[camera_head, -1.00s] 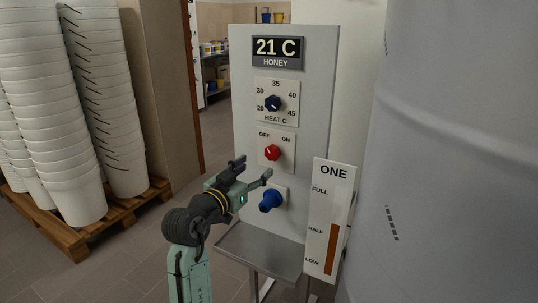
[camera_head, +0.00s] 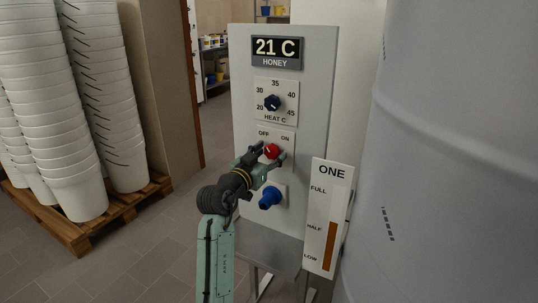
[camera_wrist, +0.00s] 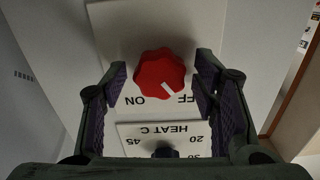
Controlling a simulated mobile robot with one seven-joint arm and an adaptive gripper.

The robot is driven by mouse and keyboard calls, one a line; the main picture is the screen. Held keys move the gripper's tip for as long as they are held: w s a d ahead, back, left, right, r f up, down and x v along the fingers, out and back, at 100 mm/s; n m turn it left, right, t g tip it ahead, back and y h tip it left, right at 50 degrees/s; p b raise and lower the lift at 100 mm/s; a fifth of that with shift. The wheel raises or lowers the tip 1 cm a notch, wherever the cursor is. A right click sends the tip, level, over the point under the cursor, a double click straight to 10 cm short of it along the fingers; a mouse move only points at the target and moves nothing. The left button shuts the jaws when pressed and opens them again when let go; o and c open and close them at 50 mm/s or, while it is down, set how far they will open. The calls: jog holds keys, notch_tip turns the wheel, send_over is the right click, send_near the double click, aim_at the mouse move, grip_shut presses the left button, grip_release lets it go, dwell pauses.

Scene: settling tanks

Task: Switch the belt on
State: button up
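A red switch knob (camera_head: 271,151) sits on a white plate marked OFF and ON on the grey control panel (camera_head: 312,110). My gripper (camera_head: 269,156) is at the knob with one finger on each side. In the wrist view, upside down, the red knob (camera_wrist: 160,76) stands between the open fingers of my gripper (camera_wrist: 161,86), with a gap on both sides. The knob's white mark points toward OFF. No belt is in view.
Above is a dark blue heat knob (camera_head: 273,103); below is a blue knob (camera_head: 269,196), close under my gripper. A level gauge (camera_head: 318,205) and a large grey tank (camera_head: 450,150) stand right. Stacked white buckets (camera_head: 85,100) on a pallet stand left.

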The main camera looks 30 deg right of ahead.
jog(key=c, duration=1)
jog(key=shift+f+b, duration=0.1)
jog(key=shift+b, duration=0.3)
jog(key=m+b, duration=0.2)
jog(key=shift+f+b, duration=0.2)
jog(key=shift+b, duration=0.15)
jog(key=m+b, duration=0.4)
jog(key=b, duration=0.1)
jog(key=shift+m, duration=0.3)
jog(key=m+b, duration=0.4)
jog(key=shift+r, duration=0.1)
jog(key=shift+r+m+b, duration=0.15)
jog(key=shift+m+b, duration=0.75)
jog(key=shift+m, duration=0.7)
